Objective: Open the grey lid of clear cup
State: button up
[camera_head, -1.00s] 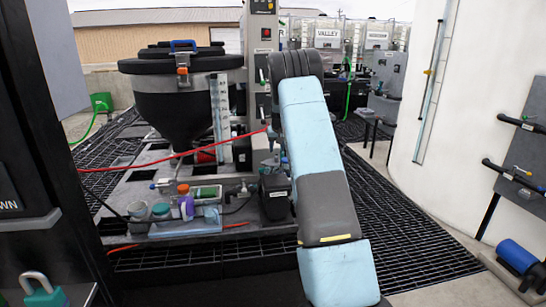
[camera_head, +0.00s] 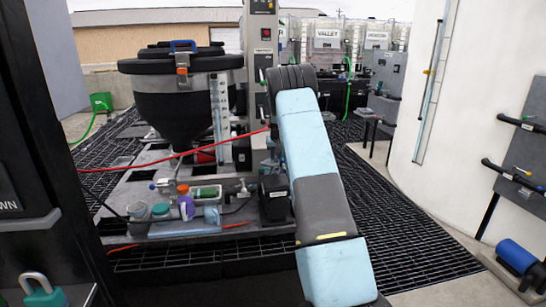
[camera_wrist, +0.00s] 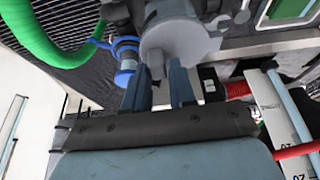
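My gripper (camera_wrist: 160,87) is in the wrist view with its two blue-grey fingers apart. A round grey part (camera_wrist: 182,42), which looks like the grey lid, is just beyond the fingertips. A small tab of it lies between the fingers, and I cannot tell whether either finger touches it. The clear cup cannot be made out in the wrist view. In the head view my light blue arm hides the gripper and whatever is in front of it.
In the wrist view, a blue fitting (camera_wrist: 125,60) and a thick green hose (camera_wrist: 42,35) are to the left, and a red hose (camera_wrist: 238,89) is to the right. The head view shows a black tank (camera_head: 178,100), dark floor grating (camera_head: 405,225) and a white curved wall (camera_head: 440,130).

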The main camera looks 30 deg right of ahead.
grip_shut()
jog(key=shift+a, duration=0.1)
